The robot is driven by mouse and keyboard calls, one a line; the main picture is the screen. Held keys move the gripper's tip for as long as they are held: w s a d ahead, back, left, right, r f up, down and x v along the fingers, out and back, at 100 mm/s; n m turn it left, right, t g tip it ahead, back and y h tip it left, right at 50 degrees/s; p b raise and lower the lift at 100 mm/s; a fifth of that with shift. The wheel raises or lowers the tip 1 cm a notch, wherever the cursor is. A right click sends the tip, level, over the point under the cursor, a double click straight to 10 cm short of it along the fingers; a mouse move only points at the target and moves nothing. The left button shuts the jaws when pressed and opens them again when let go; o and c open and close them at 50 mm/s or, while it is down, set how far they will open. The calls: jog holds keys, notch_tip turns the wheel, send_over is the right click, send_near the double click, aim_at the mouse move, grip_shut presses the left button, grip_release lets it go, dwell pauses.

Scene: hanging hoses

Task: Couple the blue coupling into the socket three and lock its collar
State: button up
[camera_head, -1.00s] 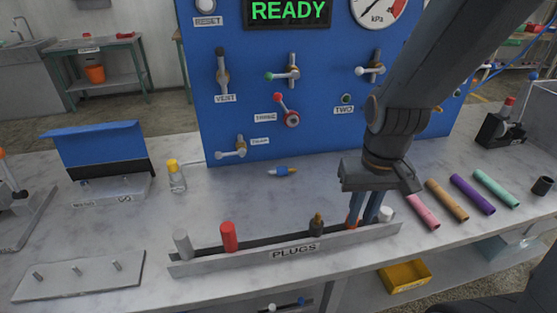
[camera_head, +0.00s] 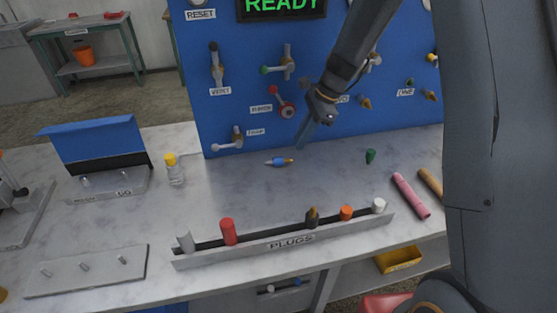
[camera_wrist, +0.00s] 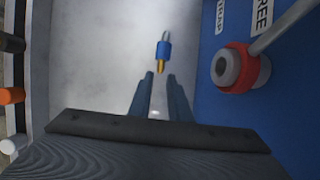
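The blue coupling (camera_head: 279,162), with a brass tip, lies on its side on the bench in front of the blue panel. In the wrist view the blue coupling (camera_wrist: 163,52) lies just beyond my fingertips, apart from them. My gripper (camera_head: 303,142) is low near the panel, right of the coupling. Its two fingers (camera_wrist: 160,78) stand apart with nothing between them. Socket three (camera_head: 286,110) is on the panel above the coupling, with a red collar and a handle at its upper left. In the wrist view socket three (camera_wrist: 230,70) shows its red ring at right.
A rack of plugs (camera_head: 285,244) runs along the front of the bench. A green piece (camera_head: 370,156) stands to the right. The blue panel (camera_head: 330,125) rises close behind; bench between rack and coupling is clear.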

aim_at(279, 162)
jog(key=shift+p+x, duration=1.55)
jog(key=shift+x, duration=2.45)
jog(key=shift+w+d, duration=0.15)
jog(key=shift+c, duration=0.2)
grip_shut()
